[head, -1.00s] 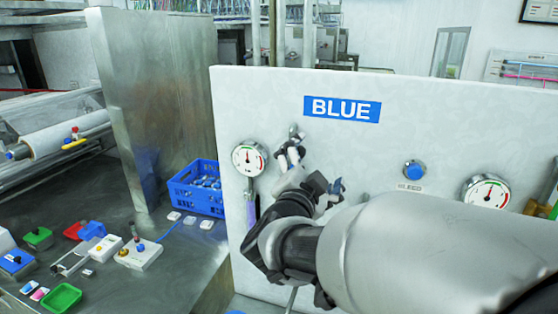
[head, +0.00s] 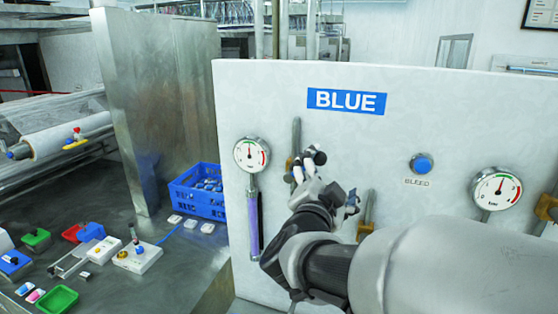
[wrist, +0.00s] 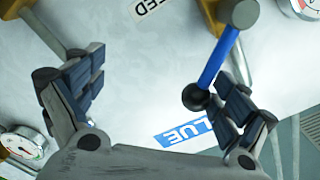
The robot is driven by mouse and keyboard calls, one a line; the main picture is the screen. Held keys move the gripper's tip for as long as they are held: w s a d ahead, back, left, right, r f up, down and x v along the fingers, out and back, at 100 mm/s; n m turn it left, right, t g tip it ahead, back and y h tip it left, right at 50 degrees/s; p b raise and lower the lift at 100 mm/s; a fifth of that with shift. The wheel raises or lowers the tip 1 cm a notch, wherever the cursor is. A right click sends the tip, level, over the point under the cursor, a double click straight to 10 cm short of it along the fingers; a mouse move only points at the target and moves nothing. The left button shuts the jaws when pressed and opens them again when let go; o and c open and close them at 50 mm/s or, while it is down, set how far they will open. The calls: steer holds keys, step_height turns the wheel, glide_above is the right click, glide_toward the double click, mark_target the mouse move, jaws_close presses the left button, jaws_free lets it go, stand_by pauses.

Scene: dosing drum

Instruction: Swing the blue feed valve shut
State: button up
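The blue feed valve shows in the wrist view as a blue lever (wrist: 218,60) with a dark round knob, running from a brass-coloured body at the upper right. In the head view the brass fitting (head: 289,168) shows on the white panel below the BLUE sign (head: 346,101); the lever is largely hidden by my gripper. My gripper (wrist: 160,85) is open, its fingers spread wide. The knob overlaps the inner side of the right finger in the wrist view; I cannot tell whether they touch. Nothing is between the pads at the middle. My gripper (head: 330,180) is also at the panel in the head view.
A gauge (head: 251,154) is left of the valve. A blue BLEED button (head: 421,165) and another gauge (head: 497,189) are right. Another brass fitting (head: 367,215) sits close beside my gripper. A blue crate (head: 198,190) and small items stand on the bench at left.

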steer(key=f+b, duration=0.3)
steer(key=shift+d+f, duration=0.25)
steer(key=shift+f, duration=0.15)
steer(key=shift+r, duration=0.15)
steer(key=shift+w+a+r+p, duration=0.15)
steer(key=shift+a+r+p, duration=0.25)
steer(key=shift+a+r, duration=0.05)
stand_by(0.4)
steer(key=p+v, duration=0.1)
steer(key=v, duration=0.8)
